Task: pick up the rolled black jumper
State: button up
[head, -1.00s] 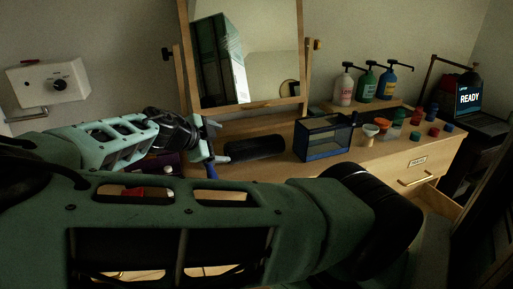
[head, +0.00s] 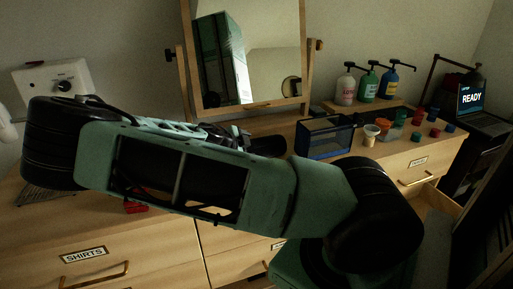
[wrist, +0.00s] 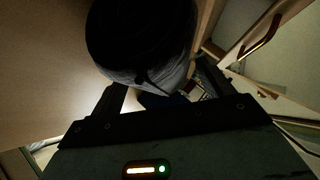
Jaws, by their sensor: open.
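The rolled black jumper (head: 268,145) appears as a dark roll on the dresser top in front of the mirror; my arm partly hides it in the head view. In the wrist view a large black mass with a greyer lower edge, apparently the jumper (wrist: 140,35), fills the top middle, close ahead of my gripper (wrist: 160,80). The jaws are open, one finger at each side of its near edge; I cannot tell whether they touch it. In the head view only a bit of my gripper (head: 240,136) shows beside the roll's left end, behind my arm.
The mirror (head: 265,50) stands close behind the roll. A blue-edged clear box (head: 325,137) is to its right, then small cups and pots (head: 384,128). Pump bottles (head: 367,85) stand on a riser. A drawer (head: 435,185) is open at the right.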

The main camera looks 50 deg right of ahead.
jog(key=shift+d+f, duration=0.25)
jog(key=shift+d, duration=0.1)
jog(key=c, duration=0.9)
jog(key=shift+o, duration=0.2)
jog(key=shift+r, duration=0.1)
